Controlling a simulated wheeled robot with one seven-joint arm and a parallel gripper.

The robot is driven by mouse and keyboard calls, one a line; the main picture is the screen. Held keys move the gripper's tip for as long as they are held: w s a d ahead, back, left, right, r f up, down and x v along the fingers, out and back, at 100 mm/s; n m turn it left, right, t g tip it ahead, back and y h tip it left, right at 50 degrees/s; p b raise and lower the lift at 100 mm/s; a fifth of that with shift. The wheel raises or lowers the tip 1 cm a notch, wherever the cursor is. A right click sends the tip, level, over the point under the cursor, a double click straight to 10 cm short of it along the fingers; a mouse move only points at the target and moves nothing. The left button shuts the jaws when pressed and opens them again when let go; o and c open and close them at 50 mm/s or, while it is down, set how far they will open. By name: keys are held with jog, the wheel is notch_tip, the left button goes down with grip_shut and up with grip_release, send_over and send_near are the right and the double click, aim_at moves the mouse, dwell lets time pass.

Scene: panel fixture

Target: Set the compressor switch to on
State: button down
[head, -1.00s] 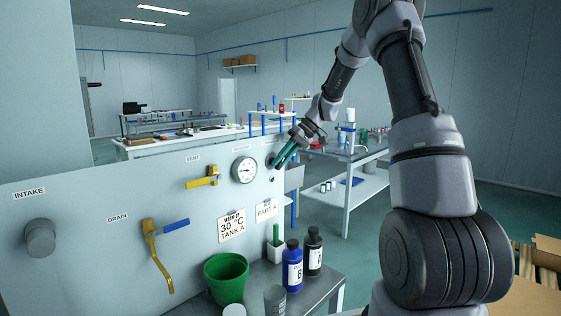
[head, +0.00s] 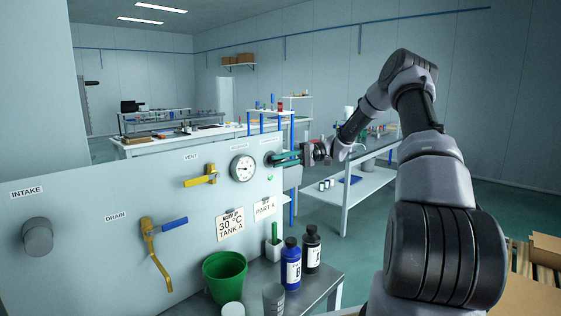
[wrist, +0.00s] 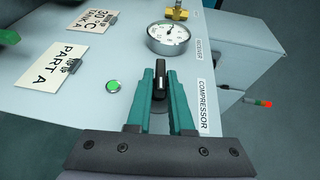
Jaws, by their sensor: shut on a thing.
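A green round lamp or button (wrist: 113,86) sits beside the switch. Whether the switch stands at on cannot be read.
A pressure gauge (head: 243,168), a yellow vent valve (head: 201,178), a drain valve (head: 152,235) and an intake knob (head: 38,237) are on the panel. Bottles (head: 291,266) and a green bucket (head: 224,274) stand below. Hanging cards (head: 230,225) are near the gauge.

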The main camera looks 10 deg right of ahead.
jog(key=shift+f+y, duration=0.1)
jog(key=shift+y, duration=0.4)
jog(key=c, duration=0.9)
grip_release()
jog(key=shift+d, duration=0.1)
jog(key=d, duration=0.3)
jog(key=w+d, duration=0.1)
jog(key=d, duration=0.3)
jog(key=w+d, duration=0.1)
jog(key=d, duration=0.2)
jog(key=shift+d, duration=0.15)
